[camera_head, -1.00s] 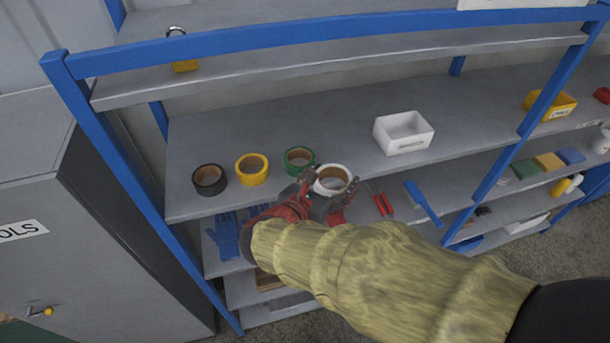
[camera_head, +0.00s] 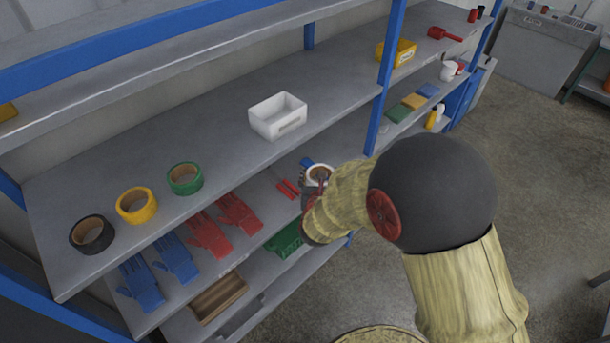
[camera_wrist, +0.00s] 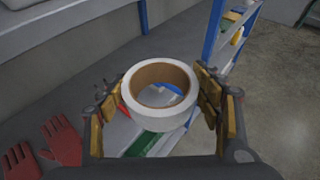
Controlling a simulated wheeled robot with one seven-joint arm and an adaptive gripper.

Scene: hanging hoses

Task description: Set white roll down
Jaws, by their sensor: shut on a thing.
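The white roll (camera_wrist: 160,95), a tape ring with a brown core, is held between the two fingers of my gripper (camera_wrist: 160,105) in the wrist view. In the head view the white roll (camera_head: 319,173) shows partly, with my gripper (camera_head: 314,187) and my sleeved arm covering the rest. The gripper is shut on the roll, in the air in front of the shelf rack's front edge, to the right of the green roll.
Black (camera_head: 92,235), yellow (camera_head: 136,206) and green (camera_head: 185,179) rolls stand in a row on the upper shelf (camera_head: 225,165). A white bin (camera_head: 278,115) stands farther right. Bare shelf lies between the green roll and the bin. Red gloves (camera_head: 225,225) lie on the shelf below. A blue post (camera_head: 385,75) rises right of the bin.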

